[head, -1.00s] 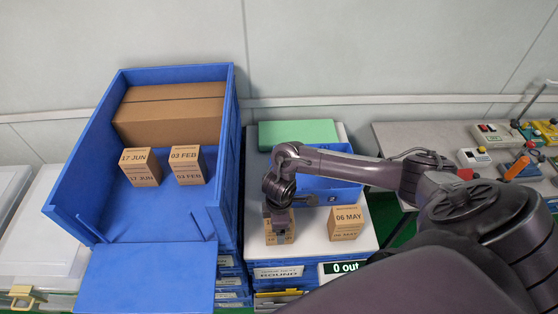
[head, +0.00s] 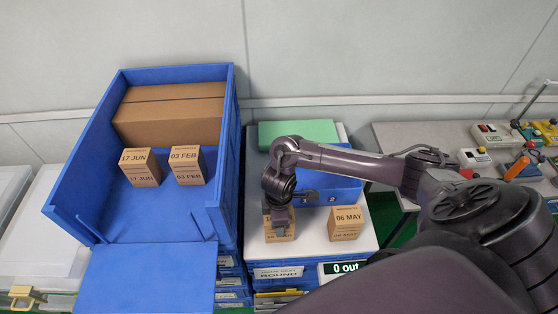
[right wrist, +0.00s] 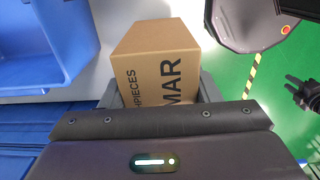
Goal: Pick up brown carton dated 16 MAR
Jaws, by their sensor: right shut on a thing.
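The brown carton (right wrist: 150,65) between my right gripper's fingers shows the letters "MAR" in the right wrist view; the day number is hidden. In the head view this carton (head: 270,236) is mostly covered by my gripper, at the front left of the white surface. My right gripper (head: 280,222) is shut on it from above. Whether the carton touches the surface is hard to tell.
A carton dated 06 MAY (head: 346,224) stands just right of the held one. A blue bin (head: 330,188) and green box (head: 298,132) are behind. The large blue crate (head: 120,232) at left holds cartons 17 JUN (head: 141,168) and 03 FEB (head: 188,166) and a big brown box (head: 170,115).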

